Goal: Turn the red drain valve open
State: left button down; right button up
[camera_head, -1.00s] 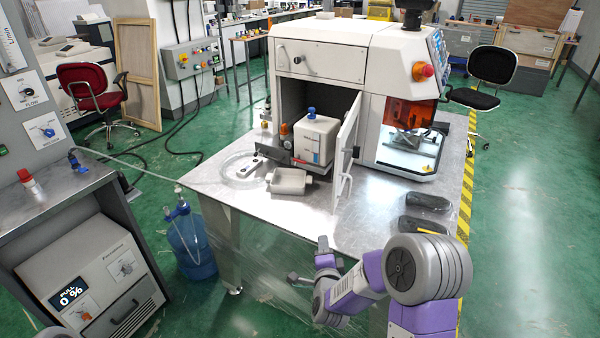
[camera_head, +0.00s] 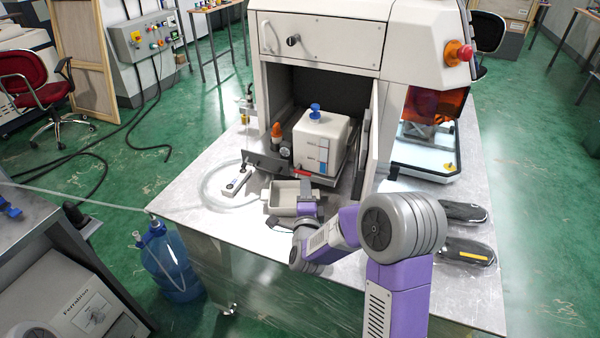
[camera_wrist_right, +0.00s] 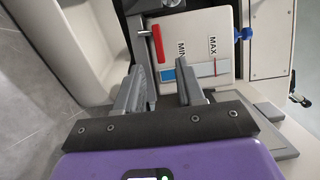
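The red drain valve handle (camera_wrist_right: 158,43) shows in the right wrist view as a short red bar beside a metal stub, low on the white tank (camera_wrist_right: 208,60) with MIN and MAX marks. In the head view the red handle (camera_head: 299,172) is a small red bit at the foot of the white tank (camera_head: 319,143) with a blue cap. My right gripper (camera_wrist_right: 166,82) is open and empty, its fingers pointing toward the tank and the valve, apart from the handle. In the head view the right gripper (camera_head: 306,190) is over the grey tray (camera_head: 282,196). My left gripper is not in view.
The machine's open door (camera_head: 378,140) stands just right of the tank. A clear hose (camera_head: 212,187) and a small white block (camera_head: 235,181) lie to the left. Two dark objects (camera_head: 465,250) lie on the table at right. A blue bottle (camera_head: 170,262) stands on the floor.

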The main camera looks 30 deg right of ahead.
aim_at(305, 174)
jog(key=shift+b+x, duration=0.35)
jog(key=shift+x, duration=2.6)
grip_shut()
